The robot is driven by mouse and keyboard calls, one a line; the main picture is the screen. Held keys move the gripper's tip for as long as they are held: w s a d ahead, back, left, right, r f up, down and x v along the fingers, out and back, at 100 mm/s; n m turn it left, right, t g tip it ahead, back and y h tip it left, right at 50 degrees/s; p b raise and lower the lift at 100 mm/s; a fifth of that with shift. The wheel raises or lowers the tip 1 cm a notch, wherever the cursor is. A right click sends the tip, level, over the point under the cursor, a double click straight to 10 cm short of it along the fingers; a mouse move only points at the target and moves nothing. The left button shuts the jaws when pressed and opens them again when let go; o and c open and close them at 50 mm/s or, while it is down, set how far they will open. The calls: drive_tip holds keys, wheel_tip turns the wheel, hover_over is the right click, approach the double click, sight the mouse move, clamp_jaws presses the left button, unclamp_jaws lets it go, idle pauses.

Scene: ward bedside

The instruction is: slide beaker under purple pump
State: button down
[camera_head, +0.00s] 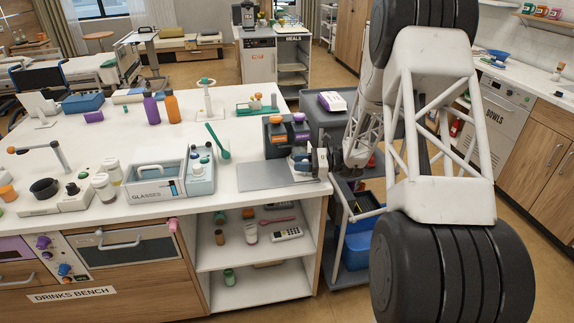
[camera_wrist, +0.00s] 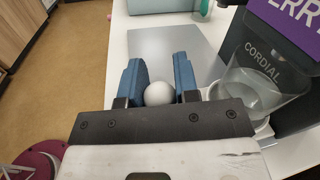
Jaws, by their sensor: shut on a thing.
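My gripper (camera_wrist: 160,85) has its blue fingers on either side of a white round knob (camera_wrist: 160,94) and is shut on it. The clear beaker (camera_wrist: 262,85) stands to the right of the fingers, in a white holder low in the wrist view. It is close in front of a dark dispenser body with a purple label (camera_wrist: 292,22); "CORDIAL" reads around the beaker. In the head view my gripper (camera_head: 318,163) is at the bench's right end, beside the beaker (camera_head: 300,161). The purple pump (camera_head: 298,118) is above, right of an orange pump (camera_head: 275,120). Exact alignment under the spout cannot be told.
A grey mat (camera_head: 262,178) lies on the bench in front of the dispenser. A glasses bin (camera_head: 150,183) and a green spoon (camera_head: 217,140) are to the left. A dark trolley (camera_head: 335,118) stands close beyond the bench's right edge.

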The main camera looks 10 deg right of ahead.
drive_tip(key=shift+d, duration=0.5)
drive_tip(key=c, duration=0.9)
unclamp_jaws()
drive_tip(key=shift+o, duration=0.2)
drive_tip(key=shift+s+d, duration=0.25)
drive_tip(key=shift+d, duration=1)
drive_tip(key=shift+s+d, duration=0.25)
drive_tip(key=shift+d, duration=1.05)
drive_tip(key=shift+s+d, duration=0.25)
drive_tip(key=shift+d, duration=1)
